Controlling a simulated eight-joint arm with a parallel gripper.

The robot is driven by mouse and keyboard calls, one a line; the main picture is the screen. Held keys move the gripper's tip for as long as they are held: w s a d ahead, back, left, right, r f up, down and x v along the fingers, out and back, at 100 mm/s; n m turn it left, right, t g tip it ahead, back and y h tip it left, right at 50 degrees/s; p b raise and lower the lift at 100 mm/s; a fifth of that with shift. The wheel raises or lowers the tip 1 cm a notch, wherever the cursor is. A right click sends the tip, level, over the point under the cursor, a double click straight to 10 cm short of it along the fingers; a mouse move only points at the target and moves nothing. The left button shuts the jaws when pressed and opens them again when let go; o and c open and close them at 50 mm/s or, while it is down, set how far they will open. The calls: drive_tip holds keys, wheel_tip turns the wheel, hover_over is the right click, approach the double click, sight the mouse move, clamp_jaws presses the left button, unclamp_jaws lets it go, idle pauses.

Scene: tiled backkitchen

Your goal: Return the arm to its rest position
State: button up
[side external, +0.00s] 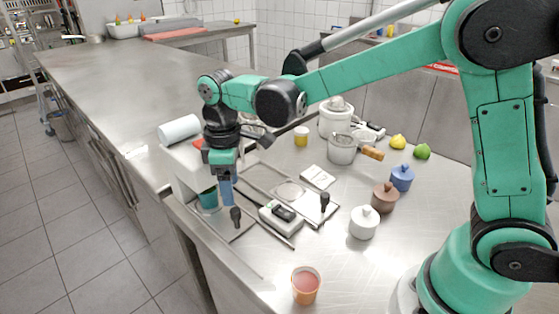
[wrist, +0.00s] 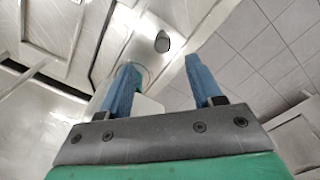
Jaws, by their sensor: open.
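My gripper (side external: 226,196) points down over the left part of the steel worktop in the side external view, with the arm stretched out from the right. In the wrist view its two blue fingers (wrist: 160,68) stand apart with nothing between them. A teal cup (side external: 208,199) is close beside the fingers in the side external view. In the wrist view a teal edge shows behind the left finger. I cannot tell whether finger and cup touch.
A white machine (side external: 186,172) stands by the gripper. A small scale (side external: 281,215), an orange cup (side external: 305,286), a white lidded jar (side external: 364,222), brown jar (side external: 385,197) and blue jar (side external: 402,178) stand under or near the arm.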

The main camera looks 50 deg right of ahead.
drive_tip(key=shift+d+r, duration=0.1)
drive_tip(key=shift+s+d+r, duration=0.2)
drive_tip(key=shift+r, duration=0.05)
drive_tip(key=s+d+r+m+t, duration=0.4)
drive_tip(key=s+d+m+t, duration=0.3)
drive_tip(key=s+d+m, duration=0.1)
drive_tip(key=shift+s+m, duration=0.5)
drive_tip(key=shift+s, duration=0.2)
